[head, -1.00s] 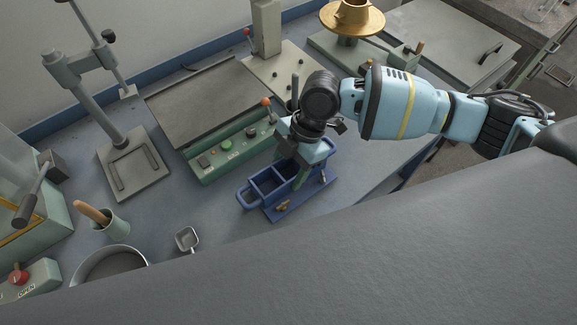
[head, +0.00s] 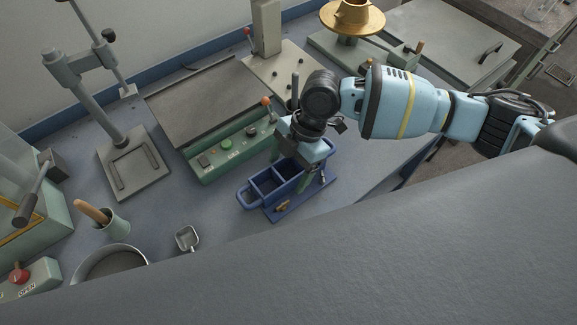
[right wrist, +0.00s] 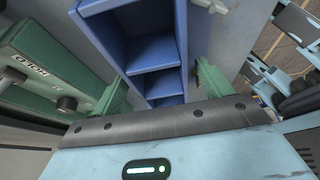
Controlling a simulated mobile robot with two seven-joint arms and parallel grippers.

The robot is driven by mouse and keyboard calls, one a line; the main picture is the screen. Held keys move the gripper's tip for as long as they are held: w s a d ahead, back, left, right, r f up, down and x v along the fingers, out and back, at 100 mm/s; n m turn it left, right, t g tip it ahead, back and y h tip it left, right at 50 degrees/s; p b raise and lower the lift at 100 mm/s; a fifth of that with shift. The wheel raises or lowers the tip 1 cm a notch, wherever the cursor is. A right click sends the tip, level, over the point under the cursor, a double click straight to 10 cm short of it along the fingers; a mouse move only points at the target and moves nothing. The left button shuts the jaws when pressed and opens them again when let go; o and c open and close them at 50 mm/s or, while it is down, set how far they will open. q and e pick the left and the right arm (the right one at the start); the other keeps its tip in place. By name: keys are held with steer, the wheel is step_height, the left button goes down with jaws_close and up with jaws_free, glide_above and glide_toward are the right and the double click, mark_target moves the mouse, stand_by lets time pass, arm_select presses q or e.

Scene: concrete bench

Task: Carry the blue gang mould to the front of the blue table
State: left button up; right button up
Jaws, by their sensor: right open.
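The blue gang mould (head: 262,186) is an open box with several compartments and a handle loop at its left end. It stands on the blue table (head: 222,222), in front of the green-based machine. My right gripper (head: 303,172) points down over the mould's right part, open. In the right wrist view the mould (right wrist: 152,52) runs between the two green fingers of the right gripper (right wrist: 163,88), one on each side, with gaps visible. Whether either finger touches it I cannot tell. My left gripper is not in view.
A green machine (head: 232,152) with a flat plate stands behind the mould. A small metal scoop (head: 187,239), a cup with a wooden handle (head: 114,224) and a round pan (head: 108,264) stand to the left. Bare table lies between scoop and mould. Grey foreground hides the table's near part.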

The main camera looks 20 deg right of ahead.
steer(key=v, duration=0.7)
steer(key=shift+r, duration=0.1)
stand_by(0.4)
